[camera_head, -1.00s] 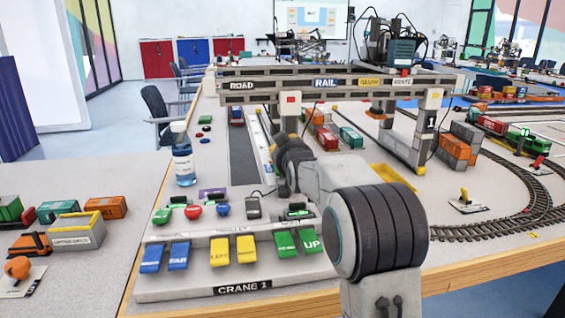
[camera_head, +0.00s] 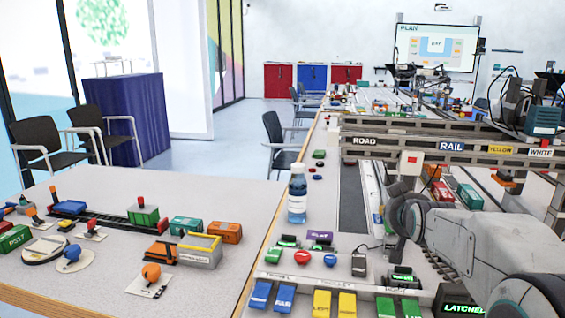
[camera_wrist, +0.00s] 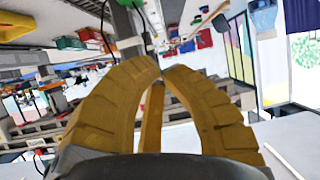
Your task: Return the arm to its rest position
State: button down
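My arm (camera_head: 470,240) reaches in from the lower right in the head view, over the right part of the crane control panel. Its far end is folded near the gantry's left leg, and the fingers cannot be made out there. In the wrist view my gripper (camera_wrist: 161,68) shows yellow ribbed fingers curving in until their tips come together. Nothing is seen between them. The fingers are tilted up, with the room and gantry beams behind them.
The gantry crane (camera_head: 445,148) stands close beyond my arm. A blue bottle (camera_head: 297,195) stands left of it, behind the panel's coloured keys (camera_head: 321,303). Toy wagons (camera_head: 201,250) and small parts lie on the left table. Chairs (camera_head: 40,150) stand behind that table.

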jog(key=s+a+r+g+p, duration=0.2)
jog(key=s+p, duration=0.5)
jog(key=s, duration=0.5)
jog(key=s+a+r+n+g+y+p, duration=0.1)
jog(key=s+a+r+g+p, duration=0.2)
jog(key=s+p, duration=0.4)
jog(key=s+a+r+g+y+p, duration=0.1)
jog(key=s+a+r+g+p, duration=0.2)
jog(key=s+p, duration=0.4)
jog(key=shift+s+a+n+g, duration=0.25)
jog(key=shift+s+n+g, duration=0.25)
jog(key=shift+s, duration=4.4)
